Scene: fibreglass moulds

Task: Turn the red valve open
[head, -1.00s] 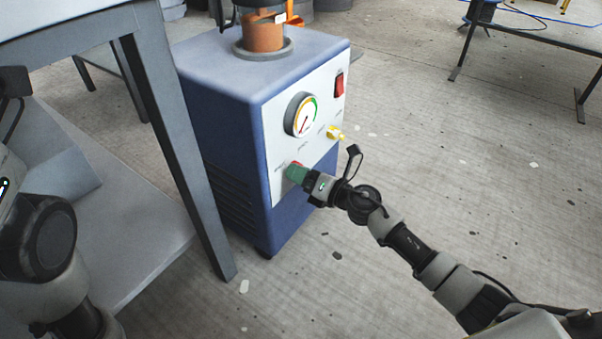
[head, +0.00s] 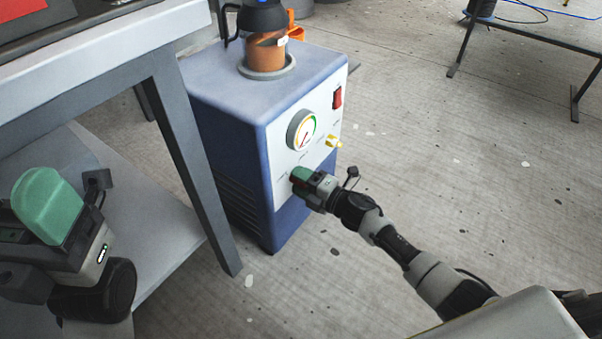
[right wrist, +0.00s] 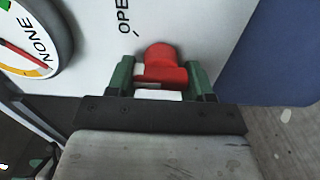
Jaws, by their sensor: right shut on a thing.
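The red valve (right wrist: 163,66) sits on the white front panel (head: 270,142) of a blue machine. In the right wrist view the green fingers of my right gripper (right wrist: 161,78) stand one on each side of the valve, shut on it. In the head view my right gripper (head: 300,178) is at the lower part of the panel and hides most of the valve. My left gripper (head: 47,205) is at the left edge, beside the table, with green finger surface showing; its opening cannot be made out.
A dial gauge (head: 301,130), a yellow fitting (head: 333,141) and a red switch (head: 337,97) are on the same panel. A copper-coloured pot (head: 266,52) stands on the machine. A grey table (head: 130,48) is close on the left.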

